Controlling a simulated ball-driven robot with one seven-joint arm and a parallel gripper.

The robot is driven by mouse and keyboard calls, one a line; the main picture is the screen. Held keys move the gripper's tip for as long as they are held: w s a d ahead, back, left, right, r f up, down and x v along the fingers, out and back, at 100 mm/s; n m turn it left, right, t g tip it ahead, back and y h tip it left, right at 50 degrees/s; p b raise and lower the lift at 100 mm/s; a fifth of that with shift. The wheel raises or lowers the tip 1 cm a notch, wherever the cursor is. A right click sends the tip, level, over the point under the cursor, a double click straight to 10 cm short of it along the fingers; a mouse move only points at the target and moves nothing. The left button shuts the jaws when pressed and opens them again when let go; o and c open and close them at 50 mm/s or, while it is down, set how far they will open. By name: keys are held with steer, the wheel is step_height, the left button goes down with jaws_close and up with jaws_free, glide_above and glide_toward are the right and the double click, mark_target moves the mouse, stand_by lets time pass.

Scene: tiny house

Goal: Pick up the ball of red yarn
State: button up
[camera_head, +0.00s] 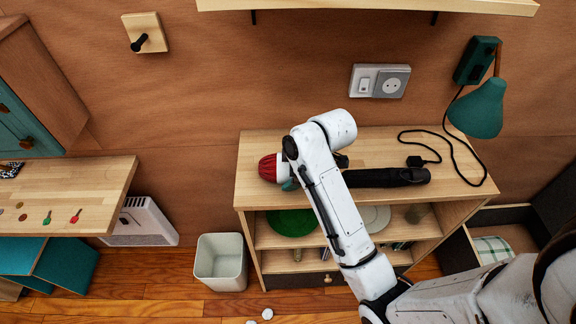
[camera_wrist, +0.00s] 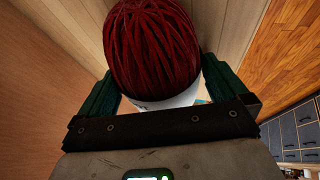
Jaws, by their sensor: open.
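The ball of red yarn (camera_head: 268,168) sits on top of the wooden shelf unit, near its left end, in the head view. It fills the upper middle of the wrist view (camera_wrist: 152,45), with a white surface just below it. My gripper (camera_wrist: 158,85) is open, with one green finger on each side of the yarn's lower part. I cannot tell whether the fingers touch it. In the head view my white arm hides most of the gripper; a bit of a green finger shows beside the yarn.
The wooden shelf unit (camera_head: 255,200) has a dark flashlight-like object (camera_head: 390,177) on its top, right of my arm. A black cord (camera_head: 455,150) and a green lamp (camera_head: 478,108) are farther right. A white bin (camera_head: 221,262) stands on the floor at left. A wall shelf (camera_head: 370,6) hangs above.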

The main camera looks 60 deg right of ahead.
steer(key=c, duration=0.9)
